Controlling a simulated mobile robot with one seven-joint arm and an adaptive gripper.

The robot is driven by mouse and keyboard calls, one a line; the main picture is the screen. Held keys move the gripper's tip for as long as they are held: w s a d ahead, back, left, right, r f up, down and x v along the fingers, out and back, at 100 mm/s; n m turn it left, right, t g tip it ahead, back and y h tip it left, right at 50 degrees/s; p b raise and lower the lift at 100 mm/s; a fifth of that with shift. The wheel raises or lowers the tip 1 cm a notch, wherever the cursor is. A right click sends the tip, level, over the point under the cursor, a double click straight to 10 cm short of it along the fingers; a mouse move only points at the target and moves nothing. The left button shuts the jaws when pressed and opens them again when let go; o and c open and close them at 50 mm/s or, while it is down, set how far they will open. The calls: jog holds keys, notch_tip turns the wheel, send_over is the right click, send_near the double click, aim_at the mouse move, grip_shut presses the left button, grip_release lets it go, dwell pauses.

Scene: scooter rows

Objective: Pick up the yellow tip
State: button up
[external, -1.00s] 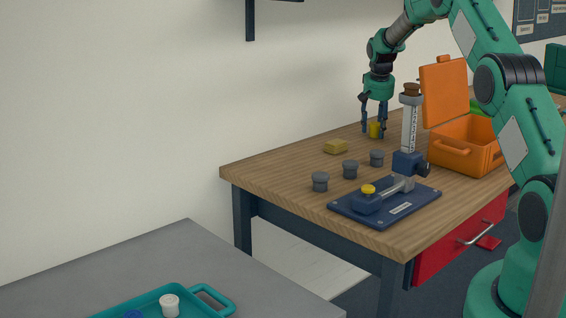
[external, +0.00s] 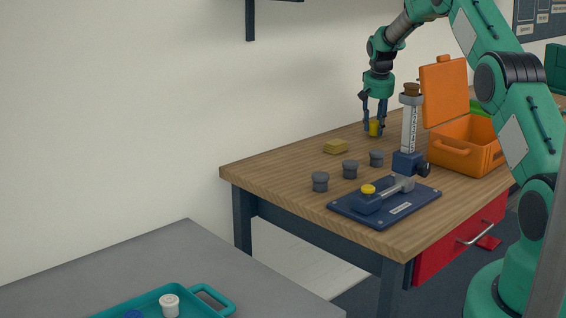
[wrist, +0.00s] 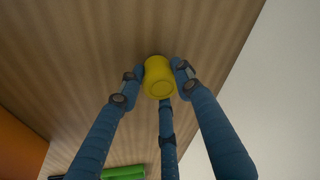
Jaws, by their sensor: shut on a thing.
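The yellow tip (external: 375,127) is a small yellow cylinder near the back of the wooden workbench (external: 290,172). My gripper (external: 374,126) points down and is shut on it. In the wrist view the yellow tip (wrist: 158,77) sits between the blue fingers of my gripper (wrist: 158,78), with fingers on both sides and one below. The tip looks slightly above the bench or very near it; the exact gap is hard to tell.
A height gauge (external: 409,130) and an open orange case (external: 465,146) stand right of my gripper. A green object (wrist: 124,172) shows low in the wrist view.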

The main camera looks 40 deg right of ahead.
aim_at(380, 119)
jog(key=shift+r, duration=0.55)
notch_tip(380, 119, up, 2)
jog(key=shift+r+p, duration=0.1)
jog(key=shift+p, duration=0.45)
jog(key=s+a, duration=0.2)
jog(key=a, duration=0.3)
jog(key=s+a+p, duration=0.1)
jog(key=s+a, duration=0.1)
jog(key=a, duration=0.4)
jog(key=s+a+p, duration=0.1)
jog(key=s+a, duration=0.1)
jog(key=a, duration=0.3)
jog(key=shift+s+a, duration=0.2)
jog(key=shift+a, duration=0.2)
jog(key=shift+f, duration=0.2)
jog(key=shift+a, duration=0.1)
